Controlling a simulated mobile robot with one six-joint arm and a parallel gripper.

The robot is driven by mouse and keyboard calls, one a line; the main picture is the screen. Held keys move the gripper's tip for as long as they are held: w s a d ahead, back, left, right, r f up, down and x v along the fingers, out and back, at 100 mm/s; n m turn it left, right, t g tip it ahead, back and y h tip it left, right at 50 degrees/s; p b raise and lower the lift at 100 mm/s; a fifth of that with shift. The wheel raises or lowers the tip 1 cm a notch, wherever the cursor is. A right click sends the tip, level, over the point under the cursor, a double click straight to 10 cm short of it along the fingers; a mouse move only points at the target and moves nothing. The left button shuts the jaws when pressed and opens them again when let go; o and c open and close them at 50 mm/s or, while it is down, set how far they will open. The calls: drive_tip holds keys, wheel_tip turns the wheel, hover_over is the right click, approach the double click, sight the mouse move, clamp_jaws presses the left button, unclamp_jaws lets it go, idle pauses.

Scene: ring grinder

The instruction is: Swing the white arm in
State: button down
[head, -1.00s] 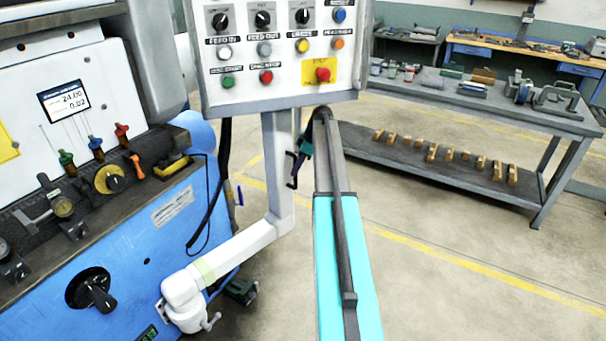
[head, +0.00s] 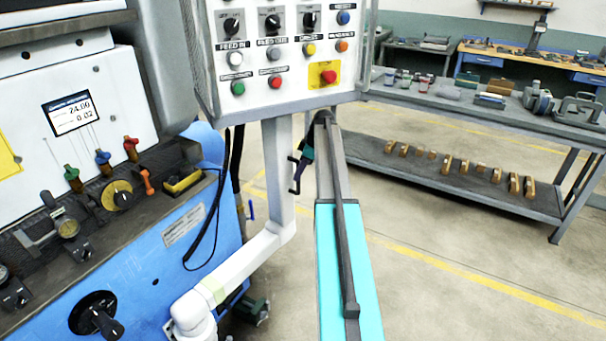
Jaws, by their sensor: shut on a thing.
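The white arm (head: 247,262) runs from a joint at the lower left, beside the blue machine, up to a bend and into an upright post (head: 280,175). The post carries the control panel (head: 285,50). A dark bracket-like handle (head: 294,176) shows at the post's right side. My gripper (head: 300,168) is at this handle, small and partly hidden behind my own cyan and grey arm. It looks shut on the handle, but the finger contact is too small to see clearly.
The blue grinder (head: 150,255) with its knobs and display stands close at left. A grey workbench (head: 460,190) with several wooden blocks on its lower shelf is at the right. The floor (head: 450,290) between is clear, with yellow lines. Black cables hang beside the post.

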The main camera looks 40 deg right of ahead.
drive_tip(key=shift+w+a+r, duration=0.25)
drive_tip(key=shift+w+a, duration=0.2)
drive_tip(key=shift+w, duration=0.25)
drive_tip(key=c, duration=1.7)
unclamp_jaws()
drive_tip(key=shift+f, duration=0.1)
drive_tip(key=shift+s+d+f, duration=0.15)
drive_tip(key=shift+d, duration=0.15)
drive_tip(key=shift+s, duration=0.15)
drive_tip(key=shift+d+r, duration=0.1)
drive_tip(key=shift+r, duration=0.1)
